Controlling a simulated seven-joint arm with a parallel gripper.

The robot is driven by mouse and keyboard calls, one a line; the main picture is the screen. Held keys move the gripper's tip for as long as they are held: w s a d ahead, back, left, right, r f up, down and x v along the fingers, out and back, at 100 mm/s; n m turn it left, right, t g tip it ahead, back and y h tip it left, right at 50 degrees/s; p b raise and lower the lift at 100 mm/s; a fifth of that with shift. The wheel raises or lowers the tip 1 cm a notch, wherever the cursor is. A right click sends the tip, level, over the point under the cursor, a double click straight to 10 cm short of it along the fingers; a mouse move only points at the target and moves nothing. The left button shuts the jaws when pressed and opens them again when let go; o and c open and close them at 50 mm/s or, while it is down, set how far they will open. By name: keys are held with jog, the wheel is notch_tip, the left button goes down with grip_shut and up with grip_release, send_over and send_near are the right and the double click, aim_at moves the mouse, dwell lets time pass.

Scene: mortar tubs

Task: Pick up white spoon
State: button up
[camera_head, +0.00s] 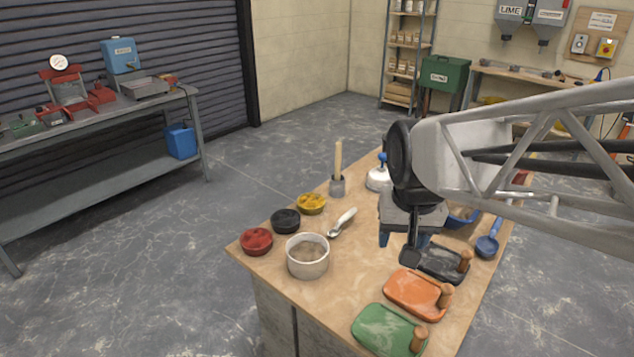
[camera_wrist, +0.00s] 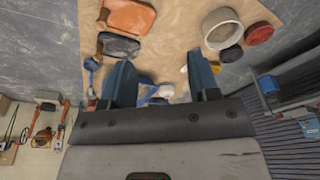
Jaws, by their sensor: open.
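The white spoon (camera_head: 346,218) lies on the wooden table (camera_head: 353,268), its pale handle pointing away to the right and its grey bowl toward the pot. My gripper (camera_head: 400,250) hangs over the table to the right of the spoon, apart from it, open and with nothing seen between its fingers. In the wrist view my gripper's (camera_wrist: 162,78) two blue fingers stand wide apart. A small pale piece (camera_wrist: 184,69) beside the right finger there may be the spoon, mostly hidden by that finger.
A pale pot (camera_head: 307,262) and red (camera_head: 256,242), black (camera_head: 285,222) and yellow (camera_head: 311,204) tubs stand left of the spoon. A mortar with a tall stick (camera_head: 338,184) stands behind. Black, orange (camera_head: 415,292) and green (camera_head: 385,330) floats lie along the right.

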jog(key=w+f+m, duration=0.2)
jog(key=w, duration=0.9)
jog(key=m+g, duration=0.2)
jog(key=m, duration=0.3)
send_over(345, 215)
jog(key=f, duration=2.1)
jog(key=shift+s+f, duration=0.2)
jog(key=shift+f, duration=0.15)
jog(key=shift+w+f, duration=0.2)
jog(key=shift+f, duration=0.05)
jog(key=shift+f, duration=0.1)
jog(key=shift+f, duration=1.2)
jog(key=shift+f, duration=0.1)
